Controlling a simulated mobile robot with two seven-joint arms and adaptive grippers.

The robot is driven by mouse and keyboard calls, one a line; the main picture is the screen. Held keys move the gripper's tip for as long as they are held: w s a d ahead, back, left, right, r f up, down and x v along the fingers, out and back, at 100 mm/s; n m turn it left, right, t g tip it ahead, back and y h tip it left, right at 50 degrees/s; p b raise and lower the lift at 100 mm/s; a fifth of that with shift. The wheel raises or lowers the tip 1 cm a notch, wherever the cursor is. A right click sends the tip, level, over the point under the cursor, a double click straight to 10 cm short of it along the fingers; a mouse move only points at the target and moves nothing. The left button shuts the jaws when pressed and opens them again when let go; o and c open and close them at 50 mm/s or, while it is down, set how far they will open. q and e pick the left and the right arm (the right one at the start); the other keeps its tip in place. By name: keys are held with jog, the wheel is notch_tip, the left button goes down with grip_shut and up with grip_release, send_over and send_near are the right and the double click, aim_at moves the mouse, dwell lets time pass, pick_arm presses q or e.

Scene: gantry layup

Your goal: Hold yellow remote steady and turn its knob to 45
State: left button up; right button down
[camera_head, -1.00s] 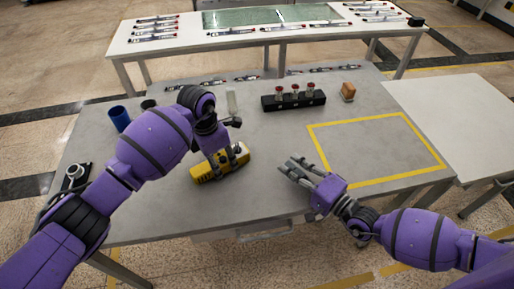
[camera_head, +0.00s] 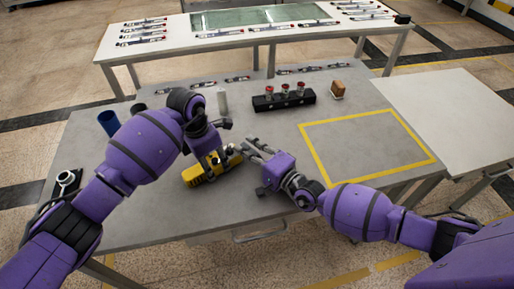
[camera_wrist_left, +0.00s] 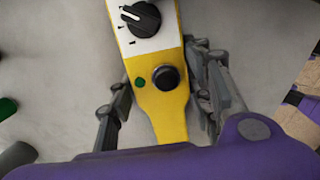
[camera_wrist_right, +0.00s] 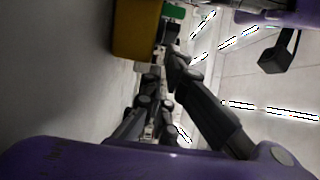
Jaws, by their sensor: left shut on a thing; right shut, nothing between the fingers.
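The yellow remote (camera_head: 198,175) lies on the grey table in the head view. My left gripper (camera_head: 214,168) is shut on it, with a finger on each side of its narrower part in the left wrist view (camera_wrist_left: 158,105). That view shows the black knob (camera_wrist_left: 140,18) with a white pointer line, on a white panel cut by the top edge. A black round button and a green dot sit below it. My right gripper (camera_head: 251,147) is shut and empty, close to the remote's right end. The remote (camera_wrist_right: 136,30) also shows in the right wrist view, beside the fingertips.
A black holder (camera_head: 284,101) with red-topped items stands behind. A pale cylinder (camera_head: 222,101), a wooden block (camera_head: 338,90) and a blue cup (camera_head: 109,122) stand on the table. The yellow-taped square (camera_head: 370,145) at right is empty.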

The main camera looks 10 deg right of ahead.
pick_arm(q)
jog(key=shift+d, duration=0.1)
pick_arm(e)
jog(key=shift+x, duration=0.75)
dwell(0.7)
jog(key=shift+w+a, duration=0.15)
jog(key=shift+a, duration=0.05)
jog(key=shift+w+a, duration=0.2)
jog(key=shift+w, duration=0.5)
jog(key=shift+w, duration=0.1)
dwell(0.3)
jog(key=d, duration=0.2)
jog(key=w+d, duration=0.1)
jog(key=d, duration=0.2)
jog(key=s+d, duration=0.1)
jog(key=d, duration=0.1)
jog(key=s+d, duration=0.1)
jog(key=d, duration=0.2)
jog(key=s+d, duration=0.2)
jog(key=d, duration=0.1)
jog(key=shift+a, duration=0.1)
jog(key=shift+w, duration=0.1)
